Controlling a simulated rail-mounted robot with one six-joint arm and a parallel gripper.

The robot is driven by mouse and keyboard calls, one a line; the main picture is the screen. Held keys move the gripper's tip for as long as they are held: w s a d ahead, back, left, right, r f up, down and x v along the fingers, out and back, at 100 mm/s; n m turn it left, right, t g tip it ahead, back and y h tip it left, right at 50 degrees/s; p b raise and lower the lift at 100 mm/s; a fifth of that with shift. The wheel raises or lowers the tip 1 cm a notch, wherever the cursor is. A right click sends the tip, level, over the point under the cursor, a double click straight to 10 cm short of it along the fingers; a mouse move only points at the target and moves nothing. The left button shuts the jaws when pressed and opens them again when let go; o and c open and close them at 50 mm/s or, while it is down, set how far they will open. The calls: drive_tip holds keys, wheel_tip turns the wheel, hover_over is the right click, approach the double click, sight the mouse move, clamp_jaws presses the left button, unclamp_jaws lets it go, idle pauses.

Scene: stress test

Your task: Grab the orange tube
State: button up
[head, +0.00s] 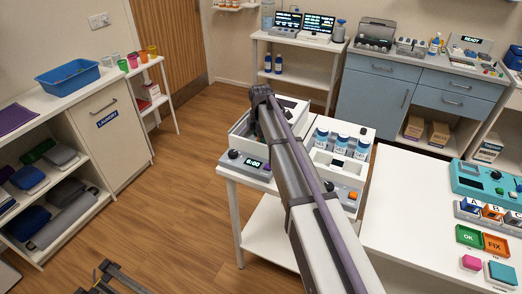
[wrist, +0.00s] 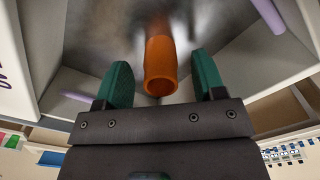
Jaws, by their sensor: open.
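The orange tube (wrist: 160,66) shows in the wrist view, with its open round end facing my camera. My gripper (wrist: 164,80) is open, with one green finger on each side of the tube and a visible gap on both sides. The fingers do not appear to touch the tube. The tube is inside a light-walled box with a grey metallic inner surface (wrist: 110,25). In the head view my arm reaches over the white machine (head: 293,103) on the white table and hides the tube.
Purple tubes (wrist: 267,14) lie near the box's side walls. In the head view, blue-capped bottles (head: 341,144) stand in a white holder right of the machine. The machine's front panel (head: 245,163) shows a lit display.

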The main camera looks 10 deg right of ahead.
drive_tip(key=c, duration=1.1)
